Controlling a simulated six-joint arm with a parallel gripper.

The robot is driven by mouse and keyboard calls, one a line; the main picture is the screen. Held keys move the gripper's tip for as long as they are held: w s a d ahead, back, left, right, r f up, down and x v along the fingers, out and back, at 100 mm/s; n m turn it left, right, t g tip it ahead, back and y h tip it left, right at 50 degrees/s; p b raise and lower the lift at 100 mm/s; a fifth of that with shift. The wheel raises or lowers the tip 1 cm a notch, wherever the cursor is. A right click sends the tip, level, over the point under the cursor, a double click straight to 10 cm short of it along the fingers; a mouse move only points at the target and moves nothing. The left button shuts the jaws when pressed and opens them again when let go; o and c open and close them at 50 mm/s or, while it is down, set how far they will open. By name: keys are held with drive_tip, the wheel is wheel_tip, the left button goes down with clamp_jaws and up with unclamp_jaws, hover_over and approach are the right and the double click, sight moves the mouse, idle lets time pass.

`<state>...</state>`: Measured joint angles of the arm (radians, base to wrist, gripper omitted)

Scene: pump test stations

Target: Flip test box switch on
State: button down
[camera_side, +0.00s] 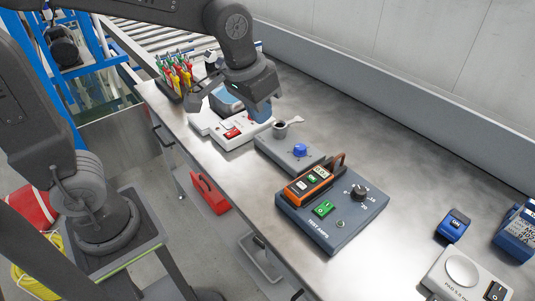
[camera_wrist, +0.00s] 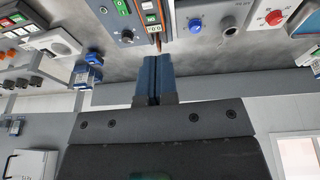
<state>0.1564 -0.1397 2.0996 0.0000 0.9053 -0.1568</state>
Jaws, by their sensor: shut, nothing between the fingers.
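The blue-grey test box (camera_side: 335,232), marked TEST AMPS, sits in the middle of the bench in the side view. Its green rocker switch (camera_side: 323,208) is at the front, near a black dial (camera_side: 360,191) and an orange meter (camera_side: 307,186). I cannot clearly tell the rocker's tilt. In the wrist view, the green switch (camera_wrist: 122,6) shows at the top edge, left of the fingers. My gripper (camera_side: 264,112), with blue fingers, is shut and empty above the bench, up and left of the test box. Its fingers (camera_wrist: 152,62) are together in the wrist view.
A grey box with a blue knob (camera_side: 300,150) and a small metal cup (camera_side: 281,130) lie between my gripper and the test box. A white unit with a red switch (camera_side: 232,133) is behind left. A blue ON device (camera_side: 453,224) stands right. Bare bench (camera_side: 400,160) lies behind the test box.

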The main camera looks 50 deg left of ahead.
drive_tip(key=s+a+r+t, duration=0.1)
drive_tip(key=s+a, duration=0.4)
drive_tip(key=s, duration=0.7)
drive_tip(key=shift+t+y, duration=0.3)
drive_tip(key=shift+t, duration=0.4)
drive_tip(key=shift+r, duration=0.1)
drive_tip(key=w+d+f+g, duration=0.2)
drive_tip(key=w+d+f, duration=0.3)
drive_tip(key=w+d, duration=0.3)
drive_tip(key=w+d+f+g, duration=0.2)
drive_tip(key=w+d+f, duration=0.3)
drive_tip(key=w, duration=0.8)
drive_tip(key=d, duration=0.3)
drive_tip(key=shift+w+d+f, duration=0.2)
drive_tip(key=shift+d+f, duration=0.1)
drive_tip(key=shift+d, duration=0.1)
